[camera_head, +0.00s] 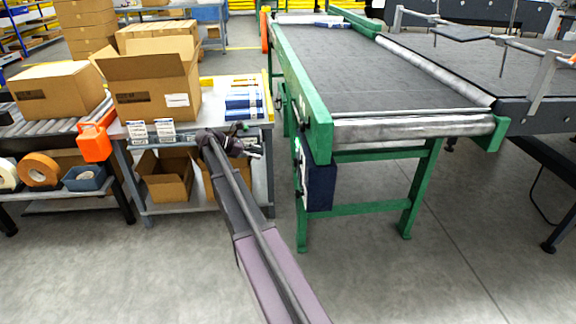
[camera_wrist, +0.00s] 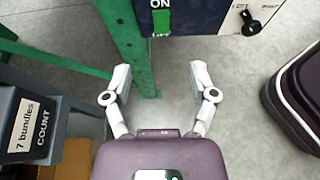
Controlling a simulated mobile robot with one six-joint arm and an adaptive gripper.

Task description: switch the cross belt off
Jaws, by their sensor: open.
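The green-framed belt conveyor (camera_head: 375,65) stands right of centre in the head view. A dark blue control box (camera_head: 321,187) hangs on its near left leg. In the wrist view the box panel (camera_wrist: 205,18) is cut by the top edge. It shows the word ON above a green patch (camera_wrist: 162,21) and a black rotary knob (camera_wrist: 251,22) to the right; small lettering beside the knob is hard to read. My gripper (camera_wrist: 160,82) is open and empty, below the panel in that picture and apart from it. In the head view my gripper (camera_head: 245,140) is left of the box.
A work table (camera_head: 215,113) with cartons stands left of the conveyor. The green leg (camera_wrist: 128,45) is close to my left finger in the wrist view. A sign reading 7 bundles COUNT (camera_wrist: 32,127) is at lower left. Floor in front of the conveyor is clear.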

